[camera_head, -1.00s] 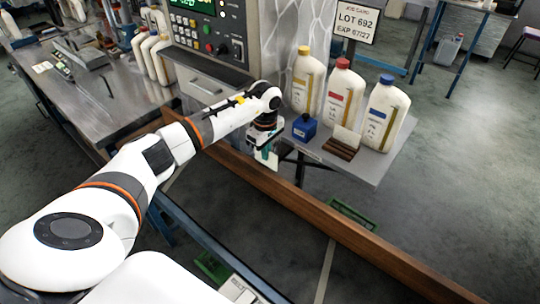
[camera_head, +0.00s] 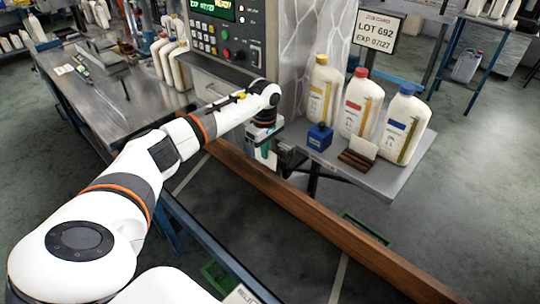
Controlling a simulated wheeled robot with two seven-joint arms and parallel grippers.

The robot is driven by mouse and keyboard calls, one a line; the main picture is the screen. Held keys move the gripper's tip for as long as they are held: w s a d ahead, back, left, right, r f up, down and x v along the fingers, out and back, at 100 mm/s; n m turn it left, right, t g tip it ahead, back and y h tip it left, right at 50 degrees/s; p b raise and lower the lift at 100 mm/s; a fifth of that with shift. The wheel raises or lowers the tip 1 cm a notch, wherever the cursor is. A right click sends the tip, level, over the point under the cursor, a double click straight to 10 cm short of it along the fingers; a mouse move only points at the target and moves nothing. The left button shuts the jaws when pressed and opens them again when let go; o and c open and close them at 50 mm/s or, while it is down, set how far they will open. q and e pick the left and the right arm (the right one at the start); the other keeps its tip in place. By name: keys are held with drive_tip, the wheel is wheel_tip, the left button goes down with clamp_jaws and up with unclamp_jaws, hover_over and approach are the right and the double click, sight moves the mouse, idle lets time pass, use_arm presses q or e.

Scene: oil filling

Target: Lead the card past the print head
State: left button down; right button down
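My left arm reaches in from the left, and its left gripper (camera_head: 264,148) hangs pointing down at the left edge of the grey side table (camera_head: 408,178). A teal part and a pale patch show at its fingers. They are too small to tell whether it is open or holds a card. A small white card (camera_head: 364,147) stands tilted in a dark brown slotted block (camera_head: 356,160) on the side table, to the right of the gripper and apart from it. A small blue box (camera_head: 319,138) sits between them; I cannot tell whether it is the print head. My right gripper is not in view.
White bottles with a yellow cap (camera_head: 324,90), a red cap (camera_head: 360,104) and a blue cap (camera_head: 398,124) stand behind the card. A sign (camera_head: 378,36) reads LOT 692, EXP 07/27. A control panel (camera_head: 228,32) rises behind my arm. A brown beam (camera_head: 310,212) crosses in front.

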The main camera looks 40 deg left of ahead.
use_arm(q)
drive_tip(key=shift+w+a+b, duration=0.15)
drive_tip(key=shift+a+b, duration=0.75)
drive_tip(key=shift+a, duration=1.1)
drive_tip(key=shift+s+r+p, duration=0.25)
drive_tip(key=shift+r+p, duration=0.15)
drive_tip(key=shift+p, duration=0.1)
drive_tip(key=s+r+p, duration=0.5)
drive_tip(key=s, duration=0.1)
drive_tip(key=shift+s+a+p, duration=0.25)
drive_tip(key=shift+p, duration=0.05)
